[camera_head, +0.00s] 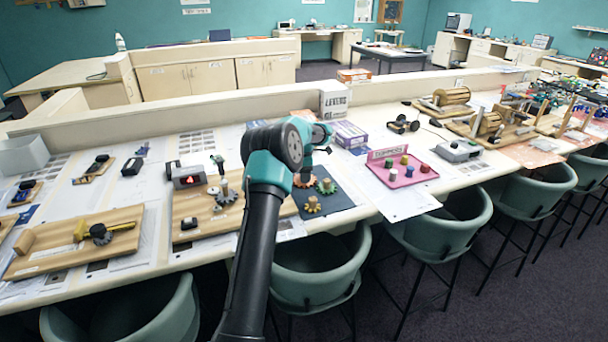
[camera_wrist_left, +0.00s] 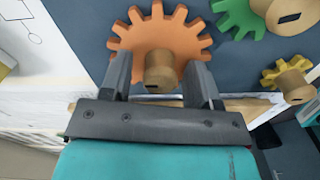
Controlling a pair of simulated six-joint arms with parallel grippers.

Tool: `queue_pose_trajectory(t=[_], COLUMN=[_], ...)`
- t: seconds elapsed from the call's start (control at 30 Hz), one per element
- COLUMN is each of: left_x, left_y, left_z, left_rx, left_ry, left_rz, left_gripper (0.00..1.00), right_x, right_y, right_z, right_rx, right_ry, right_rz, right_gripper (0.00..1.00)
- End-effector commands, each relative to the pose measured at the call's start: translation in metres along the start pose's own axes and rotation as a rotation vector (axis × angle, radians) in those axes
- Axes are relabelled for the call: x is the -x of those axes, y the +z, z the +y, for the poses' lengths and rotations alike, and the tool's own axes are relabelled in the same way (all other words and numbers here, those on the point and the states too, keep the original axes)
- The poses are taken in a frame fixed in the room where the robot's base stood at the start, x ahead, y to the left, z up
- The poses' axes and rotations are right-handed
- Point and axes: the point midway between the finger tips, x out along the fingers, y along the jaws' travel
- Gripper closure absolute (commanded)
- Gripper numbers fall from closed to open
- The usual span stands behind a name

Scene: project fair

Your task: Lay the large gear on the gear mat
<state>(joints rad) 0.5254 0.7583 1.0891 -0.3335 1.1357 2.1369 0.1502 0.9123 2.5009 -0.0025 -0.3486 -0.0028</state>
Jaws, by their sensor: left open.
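The large gear is orange with a tan hub; in the left wrist view (camera_wrist_left: 128,40) it lies flat on the dark blue gear mat (camera_wrist_left: 235,65). In the head view the gear (camera_head: 304,182) is partly hidden by my left arm, near the left part of the mat (camera_head: 342,203). My left gripper (camera_wrist_left: 159,72) is open, with one finger on each side of the gear's hub. A gap shows between the fingers and the hub. The fingertips are hard to make out in the head view. My right gripper is not in view.
A green gear (camera_head: 326,187) and a smaller yellow gear (camera_head: 312,204) stand on the mat close by. A pink tray (camera_head: 398,179) with coloured pieces lies to the right, and a purple box (camera_head: 348,136) stands behind.

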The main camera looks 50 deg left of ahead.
Motion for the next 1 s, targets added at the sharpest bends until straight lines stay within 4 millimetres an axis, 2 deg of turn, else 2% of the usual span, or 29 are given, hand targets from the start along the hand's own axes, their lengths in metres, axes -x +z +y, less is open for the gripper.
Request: queue_pose_trajectory(t=[0.27,0.7,0.9,1.0], left_x=[0.016,0.093,0.117,0.122], left_y=[0.000,0.000,0.000,0.000], left_z=[0.001,0.001,0.000,0.000], left_rx=[0.000,0.001,0.000,0.000], left_ry=[0.003,0.003,0.001,0.000], left_rz=[-0.002,-0.002,0.000,0.000], left_gripper=[0.44,0.44,0.44,0.44], right_x=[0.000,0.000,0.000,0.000], right_y=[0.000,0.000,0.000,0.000], right_z=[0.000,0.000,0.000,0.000], right_rx=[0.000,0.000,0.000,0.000], right_ry=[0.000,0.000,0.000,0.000], right_rz=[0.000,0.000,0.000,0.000], right_gripper=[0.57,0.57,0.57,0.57])
